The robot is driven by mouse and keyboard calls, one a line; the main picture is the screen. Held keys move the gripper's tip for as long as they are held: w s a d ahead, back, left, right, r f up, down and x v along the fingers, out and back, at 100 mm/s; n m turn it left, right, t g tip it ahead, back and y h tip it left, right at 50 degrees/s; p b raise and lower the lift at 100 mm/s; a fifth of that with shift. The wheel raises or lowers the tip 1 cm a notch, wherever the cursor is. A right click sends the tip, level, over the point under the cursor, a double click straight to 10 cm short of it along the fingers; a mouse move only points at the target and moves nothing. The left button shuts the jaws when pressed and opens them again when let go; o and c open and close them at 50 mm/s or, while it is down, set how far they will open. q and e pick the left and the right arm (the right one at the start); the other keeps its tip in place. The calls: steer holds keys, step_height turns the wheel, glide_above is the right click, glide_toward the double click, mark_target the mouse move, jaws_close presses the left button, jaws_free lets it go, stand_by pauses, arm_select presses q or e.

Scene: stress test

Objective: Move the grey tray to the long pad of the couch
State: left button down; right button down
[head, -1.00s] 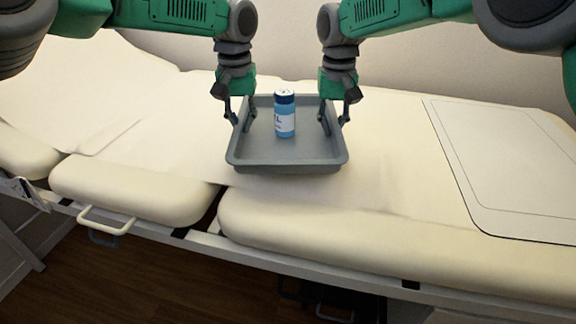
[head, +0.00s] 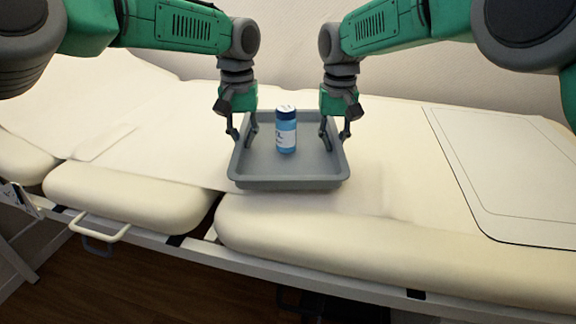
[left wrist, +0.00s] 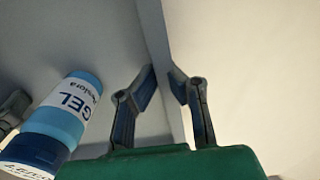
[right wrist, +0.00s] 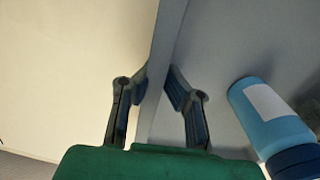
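The grey tray (head: 290,184) is in the middle of the head view, level, over the cream couch near the gap in its front edge. I cannot tell whether it touches the couch. A blue gel bottle (head: 286,135) stands upright in it; it also shows in both wrist views (left wrist: 64,113) (right wrist: 268,112). My left gripper (head: 242,138) is shut on the tray's left wall, which shows between its fingers (left wrist: 162,80). My right gripper (head: 335,138) is shut on the right wall, one finger each side (right wrist: 158,85). The couch's long pad (head: 400,235) extends to the right.
A flat, outlined cream panel (head: 510,175) lies on the couch at the right. A shorter cushion (head: 130,190) and a pale handle (head: 100,226) are at front left. The couch between tray and panel is clear. A wall stands behind.

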arm_select(q)
steer(key=shift+d+f+b, duration=0.45)
steer(key=shift+f+b, duration=0.05)
steer(key=shift+f, duration=0.15)
arm_select(e)
steer(key=shift+d+f, duration=0.1)
steer(key=shift+f, duration=0.55)
arm_select(q)
steer(key=shift+f+b, duration=0.5)
arm_select(e)
steer(key=shift+f, duration=0.55)
arm_select(q)
steer(key=c, duration=1.7)
jaws_free()
steer(key=shift+a, duration=0.2)
arm_select(e)
steer(key=c, duration=1.7)
jaws_free()
steer(key=shift+r, duration=0.1)
arm_select(q)
steer(key=shift+a, duration=0.2)
arm_select(e)
steer(key=shift+a, duration=0.2)
arm_select(q)
steer(key=shift+r, duration=0.1)
